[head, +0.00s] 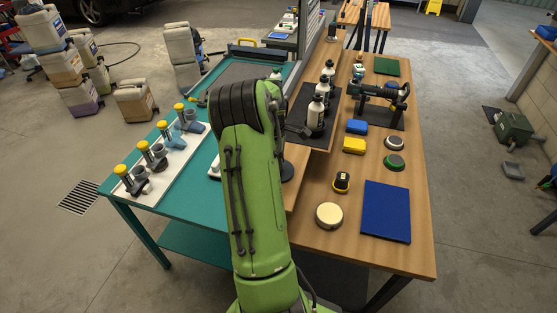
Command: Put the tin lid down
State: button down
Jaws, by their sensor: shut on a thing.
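My green arm reaches forward over the teal bench and bends down. My gripper is hidden behind the arm, so its fingers and anything in them do not show. A round tin (329,215) with a cream-coloured top stands near the front left of the wooden bench (310,254). I cannot make out a tin lid for certain. Part of a dark round thing (287,171) shows just right of my arm; I cannot tell what it is.
A blue mat (386,211) lies right of the tin, and a yellow-and-black item (342,182) stands behind it. Bottles (316,112) stand on a raised shelf. Yellow-topped items (130,180) line the left.

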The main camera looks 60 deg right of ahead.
jog(key=c, duration=0.9)
grip_release()
jog(key=shift+f, duration=0.15)
jog(key=r, duration=0.4)
jog(key=w+r+p, duration=0.1)
jog(key=r, duration=0.7)
jog(key=shift+w+a+r, duration=0.2)
jog(key=shift+a, duration=0.05)
